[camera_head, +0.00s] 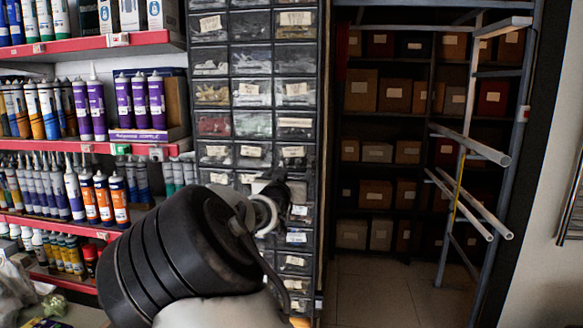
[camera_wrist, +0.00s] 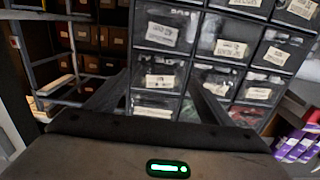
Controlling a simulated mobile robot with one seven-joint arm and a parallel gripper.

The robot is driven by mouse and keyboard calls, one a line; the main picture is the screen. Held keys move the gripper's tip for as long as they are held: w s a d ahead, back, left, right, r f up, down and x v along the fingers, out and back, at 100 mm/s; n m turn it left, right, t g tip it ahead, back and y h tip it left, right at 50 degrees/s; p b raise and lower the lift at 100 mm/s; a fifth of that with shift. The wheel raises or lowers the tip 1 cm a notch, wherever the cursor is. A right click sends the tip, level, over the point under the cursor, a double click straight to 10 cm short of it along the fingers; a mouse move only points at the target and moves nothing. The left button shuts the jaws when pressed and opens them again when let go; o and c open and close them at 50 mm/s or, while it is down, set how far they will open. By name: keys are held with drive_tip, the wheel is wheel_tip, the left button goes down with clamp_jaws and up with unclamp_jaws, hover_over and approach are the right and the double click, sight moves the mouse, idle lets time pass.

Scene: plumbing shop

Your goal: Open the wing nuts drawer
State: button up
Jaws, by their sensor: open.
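A tall dark cabinet of small clear-fronted drawers (camera_head: 252,92) stands in front of me in the head view. Its drawers carry handwritten paper labels, too small or blurred to read, so I cannot tell which one is the wing nuts drawer. The drawers I can see look shut. My gripper (camera_head: 273,190) is close to the lower part of the cabinet, largely hidden by my arm. In the wrist view my gripper (camera_wrist: 157,82) has its two dark fingers apart with nothing between them. Labelled drawer fronts (camera_wrist: 162,80) show beyond the fingers; I cannot tell any contact.
Red-edged shelves of sealant cartridges (camera_head: 90,146) stand left of the cabinet. To the right is a metal rack with projecting pipes (camera_head: 470,145), and behind it are shelves of cardboard boxes (camera_head: 378,92). Tiled floor (camera_head: 370,290) is clear before those shelves.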

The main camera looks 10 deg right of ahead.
sight(294, 166)
drive_tip(key=p+x, duration=0.1)
drive_tip(key=x, duration=0.6)
drive_tip(key=shift+w, duration=0.15)
